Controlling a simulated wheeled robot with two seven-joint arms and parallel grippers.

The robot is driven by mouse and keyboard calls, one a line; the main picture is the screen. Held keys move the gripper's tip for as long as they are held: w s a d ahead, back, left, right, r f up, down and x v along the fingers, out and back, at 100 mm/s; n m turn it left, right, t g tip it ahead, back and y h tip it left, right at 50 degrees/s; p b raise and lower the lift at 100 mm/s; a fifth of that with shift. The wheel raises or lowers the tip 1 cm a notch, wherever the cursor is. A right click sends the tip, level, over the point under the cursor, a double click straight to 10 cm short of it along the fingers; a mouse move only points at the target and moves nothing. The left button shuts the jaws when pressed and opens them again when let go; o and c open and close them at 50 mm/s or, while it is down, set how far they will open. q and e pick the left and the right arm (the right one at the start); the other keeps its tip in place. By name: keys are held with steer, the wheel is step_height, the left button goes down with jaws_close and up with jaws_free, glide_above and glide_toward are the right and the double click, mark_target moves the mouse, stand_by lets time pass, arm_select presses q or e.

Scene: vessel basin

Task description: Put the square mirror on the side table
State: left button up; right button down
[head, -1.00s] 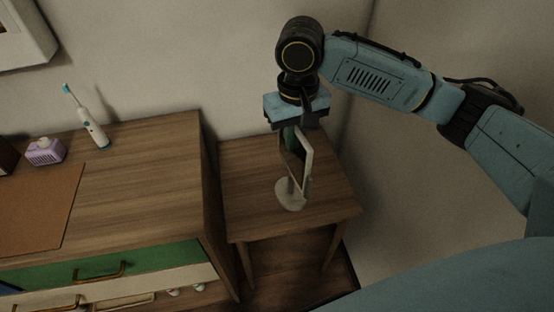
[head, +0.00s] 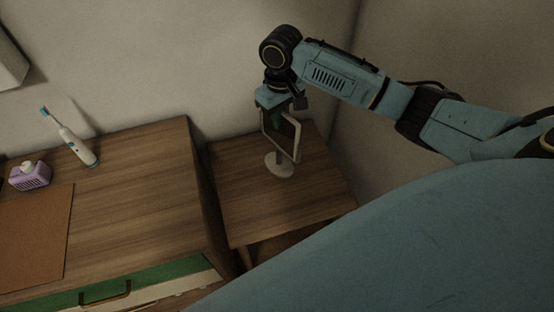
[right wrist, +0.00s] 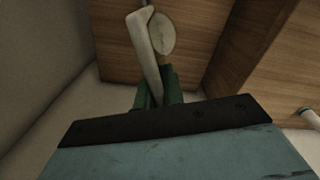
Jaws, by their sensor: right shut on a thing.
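The square mirror (head: 281,133) has a pale frame and a round white base. It is upright at the side table (head: 315,200), over the back part of its wooden top. My right gripper (head: 276,110) comes from above and is shut on the top of the mirror's frame. In the right wrist view the mirror (right wrist: 147,55) runs up from the green fingers (right wrist: 158,95), with its round base beyond it over the wood. I cannot tell whether the base touches the top. My left gripper is not in view.
A wooden dresser (head: 130,210) stands left of the side table, with a narrow gap between them. Walls close in behind and at right. The table's front is bare.

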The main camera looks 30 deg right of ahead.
mark_target(282, 144)
steer(key=f, duration=0.5)
steer(key=shift+d+f, duration=0.3)
steer(key=shift+d, duration=0.05)
steer(key=shift+f+b, duration=0.3)
steer(key=shift+f, duration=2.1)
steer(key=shift+f, duration=0.15)
steer(key=c, duration=1.5)
jaws_free()
step_height(282, 144, up, 12)
steer(key=shift+p, duration=0.45)
